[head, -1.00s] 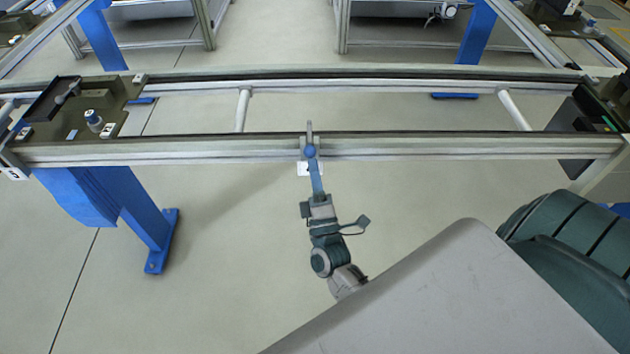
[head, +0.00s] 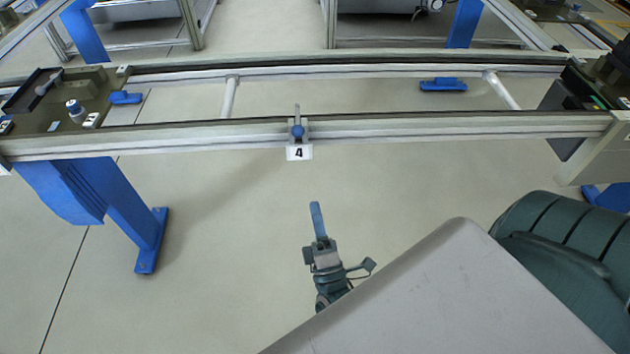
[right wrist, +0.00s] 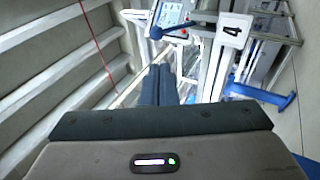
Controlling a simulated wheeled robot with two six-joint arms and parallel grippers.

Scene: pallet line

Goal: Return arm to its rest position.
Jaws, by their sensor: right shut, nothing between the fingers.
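My right gripper (head: 317,220) is in the middle of the head view, over bare floor, in front of the conveyor rail. Its blue fingers are together with nothing between them. In the right wrist view the closed fingers (right wrist: 158,86) point away from the camera toward the line. A blue-knobbed lever (head: 297,131) stands on the rail above a white label marked 4 (head: 299,153); a gap separates it from my fingertips. The lever also shows in the right wrist view (right wrist: 157,32). My left gripper is not in view.
The conveyor rail (head: 200,137) crosses the head view. A blue support leg (head: 130,218) stands at the left. A fixture plate (head: 60,105) with a blue-capped part (head: 75,110) sits at the line's left end. The floor between rail and gripper is clear.

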